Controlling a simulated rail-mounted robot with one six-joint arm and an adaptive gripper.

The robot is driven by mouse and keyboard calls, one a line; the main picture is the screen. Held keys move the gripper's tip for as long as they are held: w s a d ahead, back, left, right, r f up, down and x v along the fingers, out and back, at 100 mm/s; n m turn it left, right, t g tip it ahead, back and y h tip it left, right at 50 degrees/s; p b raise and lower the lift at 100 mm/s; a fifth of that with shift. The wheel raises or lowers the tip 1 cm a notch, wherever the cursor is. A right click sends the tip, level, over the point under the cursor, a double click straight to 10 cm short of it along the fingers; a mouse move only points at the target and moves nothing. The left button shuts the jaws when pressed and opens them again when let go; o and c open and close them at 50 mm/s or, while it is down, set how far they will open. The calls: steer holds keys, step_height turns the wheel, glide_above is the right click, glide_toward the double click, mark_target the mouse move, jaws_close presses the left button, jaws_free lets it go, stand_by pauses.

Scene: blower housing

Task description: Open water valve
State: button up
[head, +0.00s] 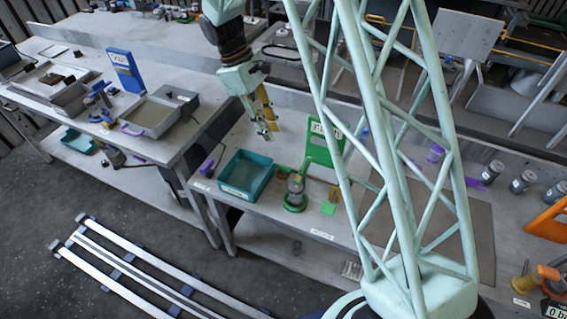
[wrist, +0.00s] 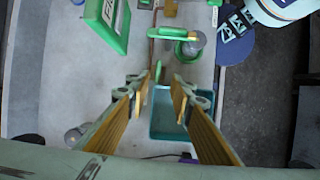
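A valve-like fitting (head: 295,188) with a grey body, a green round base and green upper parts stands on the bench, right of the teal tray (head: 223,190). In the wrist view, a grey round body with a green and yellow bar (wrist: 175,33) shows beyond my fingertips. A small green piece (wrist: 158,71) appears near the left fingertip; I cannot tell which part it is. My gripper (head: 267,133) hangs above the bench, up and left of the fitting, apart from it. In the wrist view my gripper (wrist: 164,88) has its fingers spread, with nothing held between them.
A green sign (head: 326,143) stands behind the fitting, and a yellow-green piece (head: 330,203) lies to its right. The teal tray lies below my fingers in the wrist view (wrist: 168,125). A blue sign (head: 124,70) stands on the left bench. Grey jars (head: 490,172) stand farther right.

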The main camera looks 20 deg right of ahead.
mark_target(285, 166)
steer(key=shift+w+f, duration=0.2)
steer(key=shift+f, duration=0.5)
steer(key=shift+w+f, duration=0.2)
steer(key=shift+f, duration=0.45)
steer(key=shift+f, duration=0.1)
steer(key=shift+s+b+x, duration=0.1)
steer(key=shift+b+x, duration=0.15)
steer(key=shift+x, duration=3.15)
steer(key=shift+s+b+x, duration=0.15)
steer(key=shift+b+x, duration=0.1)
steer(key=shift+x, duration=3.15)
steer(key=shift+d, duration=0.15)
steer(key=shift+c, duration=0.7)
jaws_close()
